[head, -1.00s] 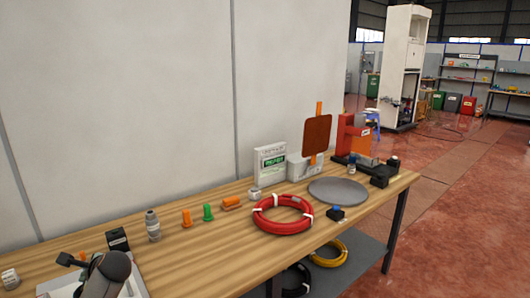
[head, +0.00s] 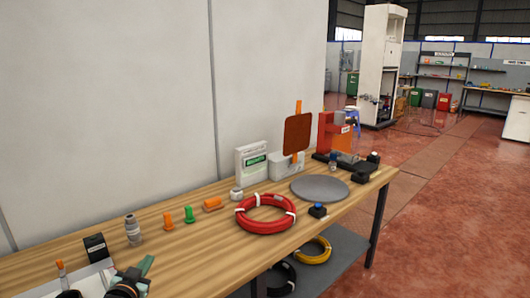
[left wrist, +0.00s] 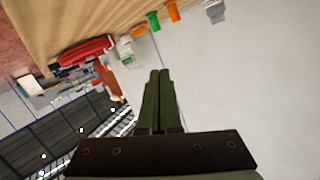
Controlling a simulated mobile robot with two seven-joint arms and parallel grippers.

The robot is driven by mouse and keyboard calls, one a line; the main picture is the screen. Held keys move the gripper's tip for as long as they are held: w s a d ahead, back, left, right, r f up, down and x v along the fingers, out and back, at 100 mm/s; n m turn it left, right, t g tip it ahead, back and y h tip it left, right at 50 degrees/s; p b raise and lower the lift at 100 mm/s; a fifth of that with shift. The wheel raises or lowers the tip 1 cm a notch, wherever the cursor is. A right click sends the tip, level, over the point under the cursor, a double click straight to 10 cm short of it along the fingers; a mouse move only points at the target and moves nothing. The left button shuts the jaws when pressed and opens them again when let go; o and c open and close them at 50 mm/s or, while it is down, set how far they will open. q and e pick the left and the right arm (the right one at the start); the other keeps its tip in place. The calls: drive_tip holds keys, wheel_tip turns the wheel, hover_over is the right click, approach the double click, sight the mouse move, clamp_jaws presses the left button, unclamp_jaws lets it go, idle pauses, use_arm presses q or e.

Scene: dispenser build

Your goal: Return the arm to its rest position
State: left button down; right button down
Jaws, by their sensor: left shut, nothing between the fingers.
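My left gripper (head: 146,266) shows at the bottom left of the head view, low in the picture and in front of the wooden workbench (head: 190,265). Its greenish fingers also show in the left wrist view (left wrist: 160,75), pressed together with nothing between them. The wrist view is tilted, with the bench and its objects along the top and a pale wall on the right. The gripper appears apart from the bench objects. My right gripper is not in view.
The bench holds a dark box (head: 95,247), a grey bottle (head: 133,230), orange and green pieces (head: 189,214), a red cable coil (head: 265,213), a grey disc (head: 319,188) and a red device (head: 328,135). A white wall panel (head: 110,100) stands behind. The bench's front middle is clear.

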use_arm(q)
drive_tip(key=shift+g+h, duration=0.4)
drive_tip(key=shift+g, duration=0.4)
drive_tip(key=s+d+f, duration=0.1)
drive_tip(key=s+f, duration=0.1)
drive_tip(key=f, duration=0.1)
drive_tip(key=s+d+f, duration=0.1)
drive_tip(key=s+f, duration=0.1)
drive_tip(key=s+d+f, duration=0.2)
drive_tip(key=f, duration=0.1)
drive_tip(key=shift+s+f, duration=0.35)
drive_tip(key=shift+s, duration=0.05)
drive_tip(key=s+d+f+g, duration=0.1)
drive_tip(key=s+d+f, duration=0.2)
drive_tip(key=s, duration=0.6)
drive_tip(key=s+d+f+g+h, duration=0.1)
drive_tip(key=s+d+f, duration=0.3)
drive_tip(key=s, duration=0.6)
drive_tip(key=s+d+f+g+h, duration=0.1)
drive_tip(key=s+d+f+g, duration=0.1)
drive_tip(key=s+f, duration=0.4)
drive_tip(key=s+d, duration=0.1)
drive_tip(key=s, duration=0.3)
drive_tip(key=shift+d+f+n+g, duration=0.25)
drive_tip(key=shift+f+n+g, duration=0.15)
drive_tip(key=shift+s, duration=0.1)
